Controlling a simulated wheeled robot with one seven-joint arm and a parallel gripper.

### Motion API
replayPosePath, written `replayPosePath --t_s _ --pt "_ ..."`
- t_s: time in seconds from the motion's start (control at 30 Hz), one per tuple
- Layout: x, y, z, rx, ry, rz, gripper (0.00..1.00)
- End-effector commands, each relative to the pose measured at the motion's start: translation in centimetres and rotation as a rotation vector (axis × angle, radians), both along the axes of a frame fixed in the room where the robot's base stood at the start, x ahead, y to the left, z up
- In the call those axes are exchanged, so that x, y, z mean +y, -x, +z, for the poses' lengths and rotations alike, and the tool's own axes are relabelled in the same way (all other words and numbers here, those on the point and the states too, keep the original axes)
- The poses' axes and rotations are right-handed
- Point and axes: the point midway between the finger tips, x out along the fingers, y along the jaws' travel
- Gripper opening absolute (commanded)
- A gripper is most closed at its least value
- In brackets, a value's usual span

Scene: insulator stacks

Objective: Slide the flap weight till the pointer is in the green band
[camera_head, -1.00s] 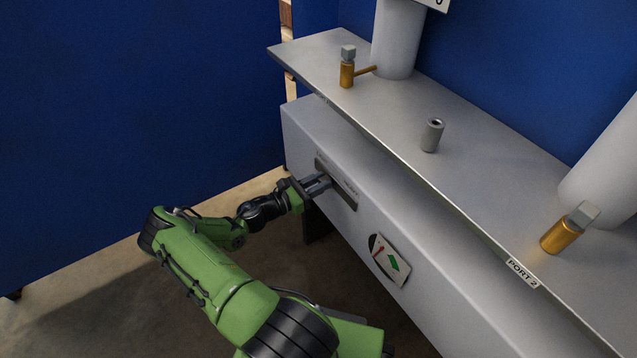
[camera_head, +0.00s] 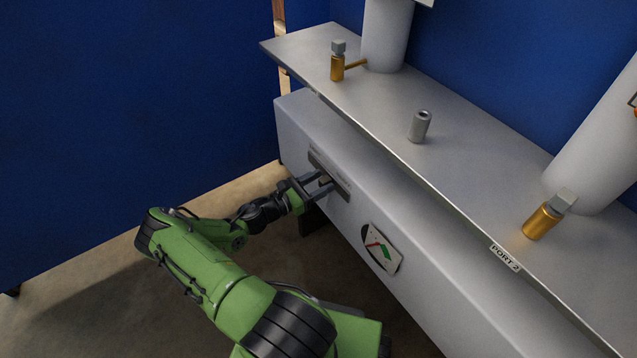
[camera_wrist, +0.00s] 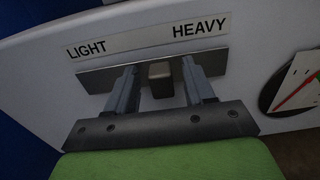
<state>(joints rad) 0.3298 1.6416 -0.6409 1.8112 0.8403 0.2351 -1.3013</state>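The flap weight is a small grey block (camera_wrist: 160,80) on a dark slide plate (camera_wrist: 95,80) below the LIGHT–HEAVY label, near the plate's middle. My gripper (camera_wrist: 162,84) is open, with one finger on each side of the block and a visible gap on both sides. In the head view my gripper (camera_head: 322,183) is at the slide plate (camera_head: 343,187) on the cabinet front. The dial (camera_head: 382,248) has a red pointer and a green band; the pointer lies close to the green, but I cannot tell if it is inside. The wrist view cuts off the dial (camera_wrist: 300,85).
The grey cabinet (camera_head: 300,130) has a shelf (camera_head: 465,165) above it with brass fittings (camera_head: 337,66), a grey cylinder (camera_head: 420,127) and white columns. A PORT 2 label (camera_head: 505,257) is on the shelf edge. Blue walls stand behind and left. Floor is open at left.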

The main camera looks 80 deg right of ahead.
Motion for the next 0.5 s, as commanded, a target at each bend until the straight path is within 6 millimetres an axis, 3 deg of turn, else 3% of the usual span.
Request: replayPosePath --t_s 0.23,0.5 --pt "1.0 -1.1 0.1 -0.001 -0.001 0.004 0.53" --pt "6.6 -6.0 0.2 -0.001 -0.001 0.007 0.53"
